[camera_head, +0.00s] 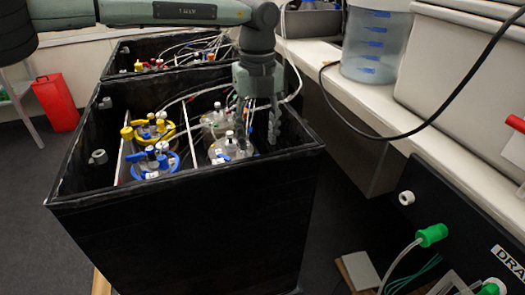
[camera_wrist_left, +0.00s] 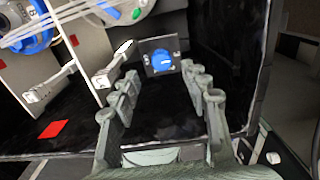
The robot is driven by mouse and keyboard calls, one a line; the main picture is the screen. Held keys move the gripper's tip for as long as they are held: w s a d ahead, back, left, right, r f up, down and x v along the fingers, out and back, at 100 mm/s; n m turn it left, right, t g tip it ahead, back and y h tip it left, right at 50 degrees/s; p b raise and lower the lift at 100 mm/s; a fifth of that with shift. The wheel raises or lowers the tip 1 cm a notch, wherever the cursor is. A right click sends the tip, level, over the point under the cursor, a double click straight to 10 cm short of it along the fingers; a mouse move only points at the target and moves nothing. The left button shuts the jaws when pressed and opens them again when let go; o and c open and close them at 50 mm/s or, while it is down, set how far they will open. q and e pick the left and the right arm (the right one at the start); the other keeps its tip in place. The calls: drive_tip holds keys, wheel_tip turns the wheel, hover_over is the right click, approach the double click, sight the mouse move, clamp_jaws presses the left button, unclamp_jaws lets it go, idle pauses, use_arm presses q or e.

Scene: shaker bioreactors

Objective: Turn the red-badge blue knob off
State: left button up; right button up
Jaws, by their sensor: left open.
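A blue knob (camera_wrist_left: 161,61) on a dark square plate shows in the left wrist view, beyond and between my left gripper's fingertips. A red square badge (camera_wrist_left: 53,129) lies on a black surface at the lower left of that view, well away from this knob. My left gripper (camera_wrist_left: 160,76) is open and empty, with a finger on each side of the line to the knob and apart from it. In the head view my left gripper (camera_head: 259,128) points down inside the right end of the front black bin. I cannot make out the knob in the head view.
The front black bin (camera_head: 200,235) holds several lidded vessels with yellow and blue rings (camera_head: 155,165). Two white-tipped rods (camera_wrist_left: 112,68) lie left of my gripper. A bench (camera_head: 440,165) with a blue-marked container (camera_head: 375,45) stands at right.

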use_arm(q)
wheel_tip(320, 180, down, 4)
drive_tip(key=shift+f, duration=0.1)
drive_tip(key=shift+d+f, duration=0.1)
drive_tip(key=shift+f, duration=0.65)
use_arm(e)
drive_tip(key=shift+s+a+f, duration=0.1)
drive_tip(key=shift+s+f, duration=0.3)
drive_tip(key=shift+f, duration=0.2)
drive_tip(key=shift+s+f, duration=0.35)
drive_tip(key=shift+f, duration=0.25)
use_arm(q)
clamp_jaws()
use_arm(e)
drive_tip(key=shift+w+r, duration=0.25)
